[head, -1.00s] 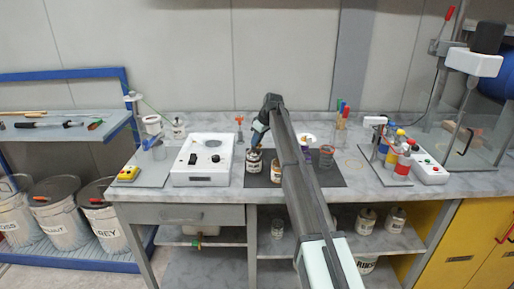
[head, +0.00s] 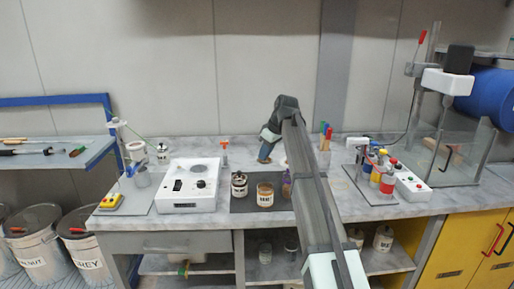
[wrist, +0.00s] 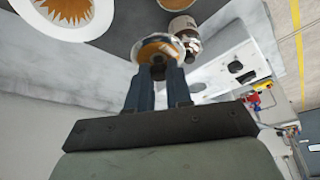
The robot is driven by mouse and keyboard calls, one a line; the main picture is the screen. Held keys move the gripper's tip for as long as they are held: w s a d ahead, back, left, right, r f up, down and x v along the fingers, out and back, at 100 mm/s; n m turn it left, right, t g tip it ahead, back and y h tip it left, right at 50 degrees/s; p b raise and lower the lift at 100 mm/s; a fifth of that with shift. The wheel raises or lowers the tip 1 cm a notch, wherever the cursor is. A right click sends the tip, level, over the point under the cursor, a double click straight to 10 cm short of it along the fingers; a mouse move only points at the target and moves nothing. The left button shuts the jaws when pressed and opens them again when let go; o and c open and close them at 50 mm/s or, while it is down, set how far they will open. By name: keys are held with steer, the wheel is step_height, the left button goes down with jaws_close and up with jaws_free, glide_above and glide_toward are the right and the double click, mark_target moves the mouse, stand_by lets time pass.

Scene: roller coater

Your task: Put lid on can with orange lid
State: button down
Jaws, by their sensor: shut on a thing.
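My gripper (head: 266,148) is shut on a round lid with an orange-brown face (head: 265,157), held raised behind and above the cans. In the wrist view, the lid (wrist: 150,50) has a pale metal rim and sits at the tips of my gripper (wrist: 158,75). An open-looking can with orange-brown at its top and a white label (head: 265,196) stands on the dark mat (head: 243,205), apart from the lid. A can with a dark top (head: 239,186) stands to its left.
A white device with a knob (head: 190,184) stands left of the mat. A small orange-topped tool (head: 225,150) stands behind it. Colored bottles (head: 380,172) stand to the right. In the wrist view, a white dish with a brown patch (wrist: 65,10) lies near the top left.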

mark_target(267, 160)
steer(key=shift+n, duration=0.3)
steer(key=s, duration=0.1)
steer(key=s+f, duration=0.1)
steer(key=s, duration=0.2)
steer(key=shift+s+f, duration=0.25)
steer(key=shift+s, duration=0.1)
step_height(267, 160, down, 6)
steer(key=shift+f, duration=0.15)
steer(key=shift+f, duration=0.15)
stand_by(1.9)
steer(key=shift+c, duration=2.4)
jaws_free()
steer(key=shift+r, duration=3.5)
